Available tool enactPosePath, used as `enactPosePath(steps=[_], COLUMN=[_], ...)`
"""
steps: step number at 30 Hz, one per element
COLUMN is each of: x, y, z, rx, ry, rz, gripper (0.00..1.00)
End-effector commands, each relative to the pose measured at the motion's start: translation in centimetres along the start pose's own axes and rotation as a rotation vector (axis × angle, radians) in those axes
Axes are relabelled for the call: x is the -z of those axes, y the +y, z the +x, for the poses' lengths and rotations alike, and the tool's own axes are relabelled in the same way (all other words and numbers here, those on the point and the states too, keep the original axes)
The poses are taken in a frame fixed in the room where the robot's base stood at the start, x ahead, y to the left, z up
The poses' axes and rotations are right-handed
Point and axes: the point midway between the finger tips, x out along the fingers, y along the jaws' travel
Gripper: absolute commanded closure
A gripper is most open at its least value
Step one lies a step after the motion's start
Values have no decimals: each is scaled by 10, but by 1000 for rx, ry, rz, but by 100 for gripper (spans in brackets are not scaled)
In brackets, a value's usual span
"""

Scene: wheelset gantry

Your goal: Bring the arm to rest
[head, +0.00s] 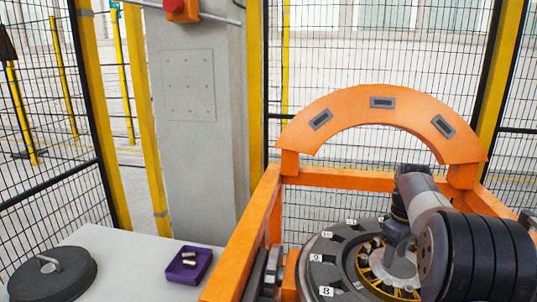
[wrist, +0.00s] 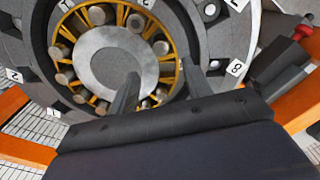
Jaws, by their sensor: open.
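My arm reaches in from the right in the head view, and my gripper (head: 395,245) hangs over the wheelset bearing. In the wrist view my gripper (wrist: 160,70) has its two fingers apart, with nothing seen between them. Below the fingers are a yellow cage (wrist: 178,48) with several silver rollers and a grey round hub (wrist: 110,58). A dark grey ring (head: 318,277) with numbered white labels surrounds the cage. Whether the fingertips touch the cage or hover above it cannot be told. My arm hides part of the bearing in the head view.
An orange gantry arch (head: 345,107) with side beams stands around the wheelset, close to my arm. On the white table (head: 120,246) at left are a purple tray (head: 171,273) with silver rollers and a dark disc (head: 70,280) with a handle. A grey column (head: 190,150) and mesh fencing stand behind.

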Motion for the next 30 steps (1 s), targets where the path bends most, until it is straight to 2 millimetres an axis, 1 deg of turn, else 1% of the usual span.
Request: enactPosePath(steps=[1, 2, 3, 6, 18, 19, 30], x=[0, 0, 0, -1, 0, 1, 30], y=[1, 0, 0, -1, -1, -1, -4], z=[-11, -17, -12, 11, 91, 94, 92], rx=[-4, -2, 3, 5, 5, 3, 0], ry=[3, 2, -2, -4, -3, -1, 0], rz=[0, 0, 0, 0, 0, 8, 275], gripper=[53, 53, 53, 53, 53, 53, 53])
